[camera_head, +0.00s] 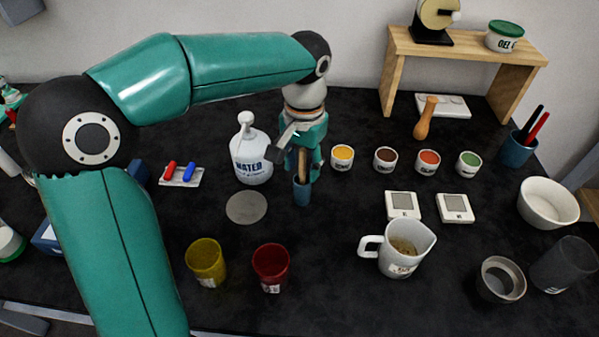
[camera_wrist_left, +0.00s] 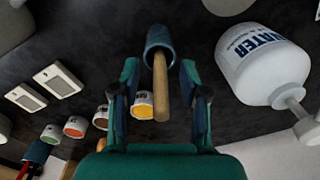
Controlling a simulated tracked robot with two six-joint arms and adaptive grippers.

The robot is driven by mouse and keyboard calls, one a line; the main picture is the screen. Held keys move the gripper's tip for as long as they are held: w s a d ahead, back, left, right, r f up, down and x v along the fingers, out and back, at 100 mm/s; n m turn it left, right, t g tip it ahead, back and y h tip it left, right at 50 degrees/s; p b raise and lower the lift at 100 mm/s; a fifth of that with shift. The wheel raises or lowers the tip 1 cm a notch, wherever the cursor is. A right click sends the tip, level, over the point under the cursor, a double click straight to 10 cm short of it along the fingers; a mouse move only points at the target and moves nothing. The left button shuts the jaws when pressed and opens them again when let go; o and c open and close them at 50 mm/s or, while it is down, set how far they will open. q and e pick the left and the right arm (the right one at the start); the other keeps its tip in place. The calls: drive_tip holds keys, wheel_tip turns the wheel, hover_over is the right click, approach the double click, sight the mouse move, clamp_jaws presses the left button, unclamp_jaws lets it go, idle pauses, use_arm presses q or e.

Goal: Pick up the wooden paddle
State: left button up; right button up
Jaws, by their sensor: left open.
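The wooden paddle (camera_wrist_left: 160,88) shows as a light brown stick standing in a small blue-grey cup (camera_wrist_left: 158,40) in the left wrist view. Its lower end is hidden inside the cup. In the head view the cup (camera_head: 302,194) stands right of the water bottle, and the paddle (camera_head: 303,166) is partly hidden by my gripper. My left gripper (camera_wrist_left: 160,82) is open, with one finger on each side of the stick in the wrist view; I cannot tell whether either touches it. It also shows above the cup in the head view (camera_head: 302,160). My right gripper is not in view.
A white water bottle (camera_head: 251,158) stands close left of the gripper. A yellow-filled small pot (camera_head: 342,156) is close right, with several pots beyond. Yellow (camera_head: 206,262) and red (camera_head: 271,267) cups and a white jug (camera_head: 404,252) stand nearer the front. A wooden shelf (camera_head: 460,48) is back right.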

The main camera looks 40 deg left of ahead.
use_arm(q)
drive_tip(key=shift+f, duration=0.25)
clamp_jaws()
drive_tip(key=shift+r, duration=0.1)
